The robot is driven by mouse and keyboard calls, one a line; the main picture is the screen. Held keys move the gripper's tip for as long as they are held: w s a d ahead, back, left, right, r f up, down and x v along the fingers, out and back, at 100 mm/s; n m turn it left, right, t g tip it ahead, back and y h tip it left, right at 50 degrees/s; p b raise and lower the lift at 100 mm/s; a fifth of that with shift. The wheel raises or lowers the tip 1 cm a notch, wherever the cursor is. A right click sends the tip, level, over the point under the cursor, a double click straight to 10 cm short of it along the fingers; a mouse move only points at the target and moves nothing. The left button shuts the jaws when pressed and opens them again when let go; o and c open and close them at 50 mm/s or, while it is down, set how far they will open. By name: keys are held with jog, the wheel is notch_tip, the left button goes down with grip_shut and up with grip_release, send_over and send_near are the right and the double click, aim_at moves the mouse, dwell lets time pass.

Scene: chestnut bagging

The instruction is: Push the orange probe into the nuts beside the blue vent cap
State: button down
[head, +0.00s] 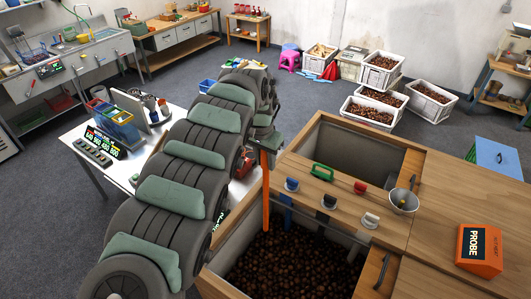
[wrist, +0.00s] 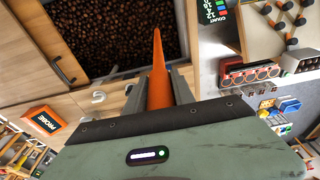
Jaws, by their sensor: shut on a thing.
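My gripper (head: 267,142) is shut on the orange probe (head: 266,195), which hangs point down at the left side of the nut bin. In the wrist view the probe (wrist: 157,75) runs between the two fingers (wrist: 158,92), its tip against the bin's edge and the nuts. The brown nuts (head: 295,262) fill the bin's lower part; they also show in the wrist view (wrist: 110,30). The blue vent cap (head: 291,184) sits on the wooden ledge behind the bin, to the right of the probe. I cannot tell whether the tip touches the nuts.
A black cap (head: 328,200), a white cap (head: 370,220), a green handle (head: 322,172) and a red piece (head: 360,187) share the ledge. A metal cup (head: 403,201) stands at its right. An orange PROBE box (head: 480,250) lies on the right tabletop.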

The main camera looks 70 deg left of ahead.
send_over(265, 219)
jog(key=f, duration=0.4)
jog(key=shift+w+a+f, duration=0.1)
jog(key=shift+w+a, duration=0.2)
jog(key=shift+w, duration=0.05)
notch_tip(265, 219, down, 5)
jog(key=shift+a+f, duration=0.1)
notch_tip(265, 219, down, 7)
jog(key=shift+r+b, duration=0.1)
jog(key=shift+b, duration=1.15)
notch_tip(265, 219, down, 20)
jog(key=b, duration=1.3)
jog(key=shift+r, duration=0.1)
dwell(1.1)
jog(key=shift+r+p, duration=2.05)
jog(key=shift+p, duration=0.2)
jog(key=shift+s+p, duration=0.2)
jog(key=shift+p, duration=0.55)
